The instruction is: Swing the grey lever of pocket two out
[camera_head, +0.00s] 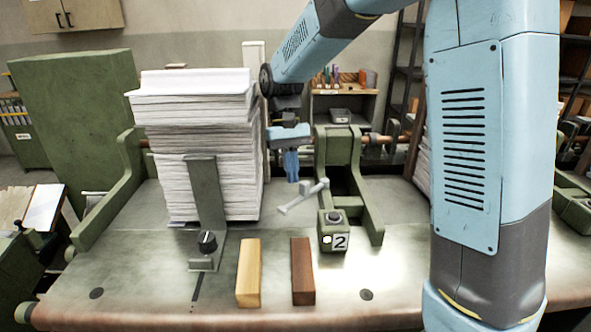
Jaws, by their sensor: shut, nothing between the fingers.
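The grey lever (303,198) is a light metal bar in the middle of the bench, just left of the green bracket of pocket two. It lies at a slant, its near-left end toward the paper stack. The block with the label 2 (333,234) stands in front of that bracket, with a dark button on top. My gripper (292,180) points down, shut and empty, just above and behind the lever. Its tips look close to the lever's far end; I cannot tell whether they touch. My blue arm covers the right side of the bench.
A tall paper stack (197,150) stands left behind a green upright stop (207,195) with a black knob (207,242). A light wooden block (249,272) and a dark brown block (302,271) lie at the front. A horizontal rod (378,139) crosses behind.

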